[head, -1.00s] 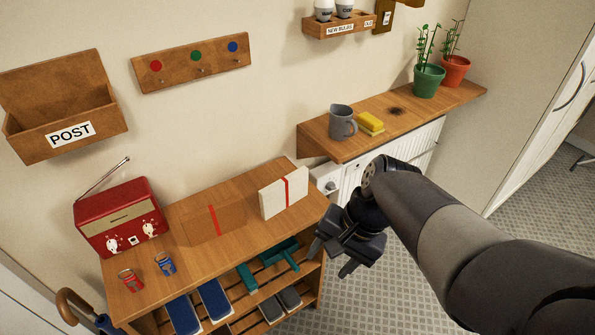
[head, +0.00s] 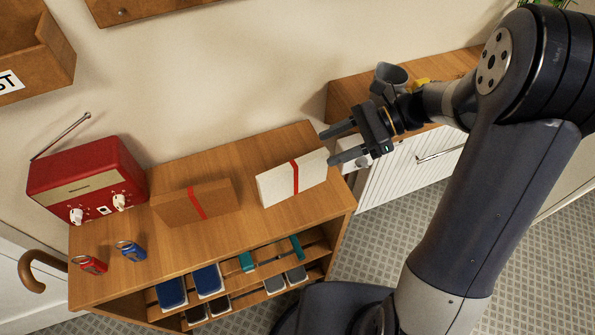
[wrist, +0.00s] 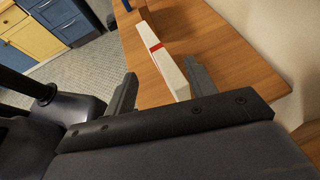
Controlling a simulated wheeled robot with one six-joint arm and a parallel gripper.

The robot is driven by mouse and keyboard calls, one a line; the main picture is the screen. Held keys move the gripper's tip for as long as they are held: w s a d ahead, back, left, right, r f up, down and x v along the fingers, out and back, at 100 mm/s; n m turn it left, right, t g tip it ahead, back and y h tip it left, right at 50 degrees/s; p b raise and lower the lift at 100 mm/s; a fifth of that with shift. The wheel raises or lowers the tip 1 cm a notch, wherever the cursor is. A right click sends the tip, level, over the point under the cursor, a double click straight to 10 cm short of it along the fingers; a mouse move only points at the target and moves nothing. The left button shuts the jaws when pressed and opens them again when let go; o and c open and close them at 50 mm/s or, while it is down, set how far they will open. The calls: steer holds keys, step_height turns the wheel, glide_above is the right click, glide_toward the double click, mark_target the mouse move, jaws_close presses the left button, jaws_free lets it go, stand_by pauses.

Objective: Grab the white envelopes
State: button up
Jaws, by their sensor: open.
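The white envelopes (head: 291,183) stand upright as a bundle with a red band near the right end of the wooden shelf top. The bundle also shows in the wrist view (wrist: 165,58), seen end-on. My gripper (head: 333,146) is open and empty, just right of the bundle's right end, with its fingers pointing left toward it. In the wrist view, my gripper (wrist: 160,85) has one finger on each side of the bundle's near end. I cannot tell whether either finger touches it.
A brown bundle (head: 195,201) with a red band stands left of the white one. A red radio (head: 88,182) and red (head: 90,265) and blue (head: 131,251) key tags are farther left.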

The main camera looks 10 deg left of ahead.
mark_target(298, 162)
steer(key=x, duration=0.8)
steer(key=shift+p, duration=0.3)
steer(key=shift+d, duration=0.1)
steer(key=shift+c, duration=0.2)
steer(key=shift+r, duration=0.1)
jaws_close()
